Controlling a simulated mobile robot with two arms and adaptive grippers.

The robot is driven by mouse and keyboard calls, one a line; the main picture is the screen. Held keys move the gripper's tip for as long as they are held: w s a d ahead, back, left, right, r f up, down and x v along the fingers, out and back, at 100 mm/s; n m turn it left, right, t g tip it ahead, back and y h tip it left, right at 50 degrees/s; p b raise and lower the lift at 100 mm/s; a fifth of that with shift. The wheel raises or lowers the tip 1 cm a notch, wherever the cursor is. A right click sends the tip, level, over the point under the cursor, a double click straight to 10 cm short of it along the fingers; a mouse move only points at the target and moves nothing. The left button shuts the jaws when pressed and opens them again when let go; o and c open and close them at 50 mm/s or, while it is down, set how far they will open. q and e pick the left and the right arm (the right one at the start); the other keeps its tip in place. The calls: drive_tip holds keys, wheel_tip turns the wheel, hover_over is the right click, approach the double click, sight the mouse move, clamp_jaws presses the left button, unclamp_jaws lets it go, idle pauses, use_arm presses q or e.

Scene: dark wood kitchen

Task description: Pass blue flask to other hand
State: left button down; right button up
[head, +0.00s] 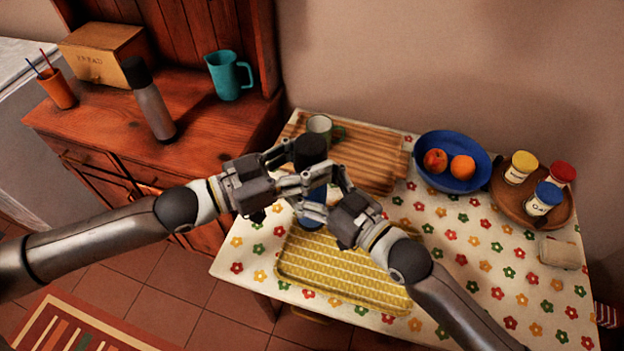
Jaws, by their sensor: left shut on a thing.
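The blue flask (313,212) has a black cap (310,150) and stands about upright between my two grippers, above the near left part of the table. My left gripper (314,165), on the arm from the left, is shut on the flask below its cap. My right gripper (304,184), on the arm from the right, has its fingers at the flask just below. The fingers overlap and hide the flask's middle, so I cannot tell whether the right one is open or shut.
Below are a yellow woven tray (345,272) and a flowered tablecloth (480,285). Behind are a slatted wooden board (375,160), a green mug (320,125), a blue fruit bowl (473,185) and a round jar tray (510,205). A sideboard (215,135) stands left.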

use_arm(q)
drive_tip(key=shift+r, duration=0.1)
use_arm(e)
drive_tip(key=c, duration=1)
use_arm(q)
drive_tip(key=c, duration=0.6)
unclamp_jaws()
use_arm(e)
drive_tip(key=shift+r, duration=0.1)
drive_tip(key=shift+c, duration=0.6)
